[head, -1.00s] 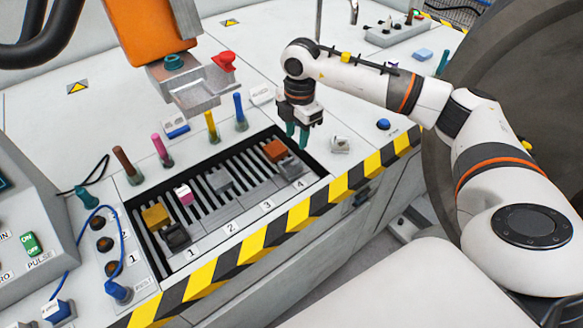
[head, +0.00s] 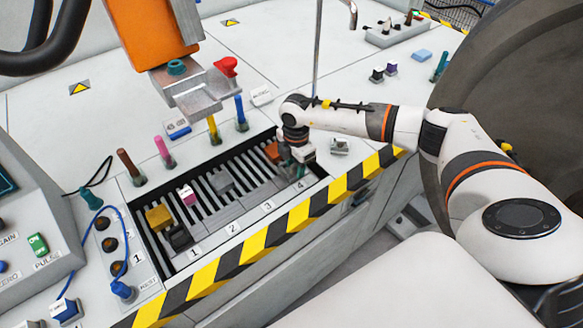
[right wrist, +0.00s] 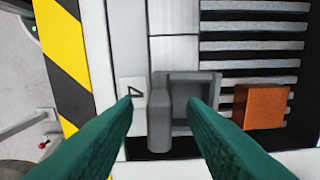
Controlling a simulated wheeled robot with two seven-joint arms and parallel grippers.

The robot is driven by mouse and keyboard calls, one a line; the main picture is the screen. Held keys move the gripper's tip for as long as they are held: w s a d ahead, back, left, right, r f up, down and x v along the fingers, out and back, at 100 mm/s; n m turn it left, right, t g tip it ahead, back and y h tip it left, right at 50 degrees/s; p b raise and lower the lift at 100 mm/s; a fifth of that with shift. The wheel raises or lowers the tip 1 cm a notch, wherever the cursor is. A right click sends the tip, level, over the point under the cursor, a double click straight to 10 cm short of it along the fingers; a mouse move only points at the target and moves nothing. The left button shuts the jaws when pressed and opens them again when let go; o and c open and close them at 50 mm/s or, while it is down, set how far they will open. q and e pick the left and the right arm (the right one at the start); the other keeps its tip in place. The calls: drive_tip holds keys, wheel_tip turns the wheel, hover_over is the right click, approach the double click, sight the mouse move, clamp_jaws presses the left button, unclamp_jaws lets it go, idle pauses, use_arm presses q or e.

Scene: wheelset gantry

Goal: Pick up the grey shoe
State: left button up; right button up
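A grey shoe (right wrist: 160,115), a block with a raised rib and a square recess, lies at the slot marked 4 of the slotted tray. In the head view it is mostly hidden behind my right gripper (head: 298,172). In the right wrist view the two green fingers of my right gripper (right wrist: 162,101) are apart. One fingertip is left of the shoe's rib and the other is over its recess, with the rib between them. I cannot tell whether they touch it. My left gripper is not in view.
An orange-brown block (right wrist: 263,106) sits close beside the shoe. Another grey block (head: 222,182), a pink-white block (head: 187,195), a yellow block (head: 158,218) and a dark block (head: 179,237) share the tray. An orange gantry head (head: 150,32) with a metal bracket hangs above. Coloured pegs line the tray's back.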

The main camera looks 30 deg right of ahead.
drive_tip(key=shift+c, duration=0.6)
clamp_jaws()
